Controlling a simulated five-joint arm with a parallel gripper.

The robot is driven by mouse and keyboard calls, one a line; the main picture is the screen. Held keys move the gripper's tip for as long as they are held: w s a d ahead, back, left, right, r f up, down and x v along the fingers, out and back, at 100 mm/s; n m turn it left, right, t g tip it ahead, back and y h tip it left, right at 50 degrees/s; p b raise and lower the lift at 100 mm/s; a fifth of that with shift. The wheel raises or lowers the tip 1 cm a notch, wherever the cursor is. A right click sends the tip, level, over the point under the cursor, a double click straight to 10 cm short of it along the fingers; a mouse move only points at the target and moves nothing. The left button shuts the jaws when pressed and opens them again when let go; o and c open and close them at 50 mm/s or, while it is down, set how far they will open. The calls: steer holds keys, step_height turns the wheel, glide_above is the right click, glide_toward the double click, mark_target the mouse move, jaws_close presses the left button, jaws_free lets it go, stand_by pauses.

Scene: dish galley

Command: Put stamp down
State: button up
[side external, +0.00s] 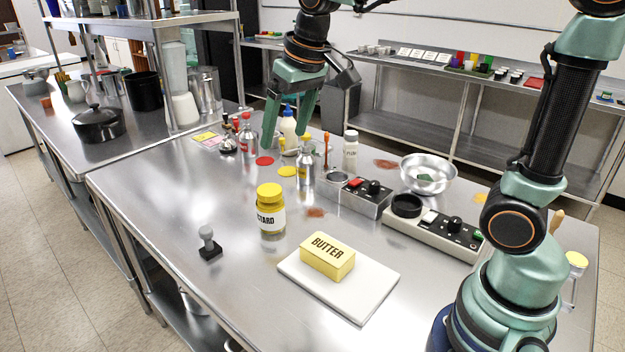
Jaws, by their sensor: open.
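A small stamp (208,244) with a black block base and a grey knobbed handle stands upright on the steel table, near its front left edge. My gripper (308,118) is over the far part of the table, well behind and to the right of the stamp. Its jaws are spread wide and I see nothing held in them. A white bottle with a blue cap (288,128) shows in the gap between the jaws; I cannot tell how near it is to them.
A mustard jar (271,212) and a butter block (327,257) on a white board (370,290) stand right of the stamp. Small bottles crowd below my gripper. Switch boxes (355,196) and a metal bowl (427,174) are at right. The table around the stamp is clear.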

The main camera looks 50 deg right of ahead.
steer(key=s+d+f+t, duration=0.1)
steer(key=s+f, duration=0.1)
steer(key=s, duration=0.3)
steer(key=s+d+f+t, duration=0.1)
steer(key=s+d+f, duration=0.1)
steer(key=s, duration=0.4)
steer(key=shift+s+d+n, duration=0.2)
steer(key=shift+s+n, duration=0.1)
stand_by(0.6)
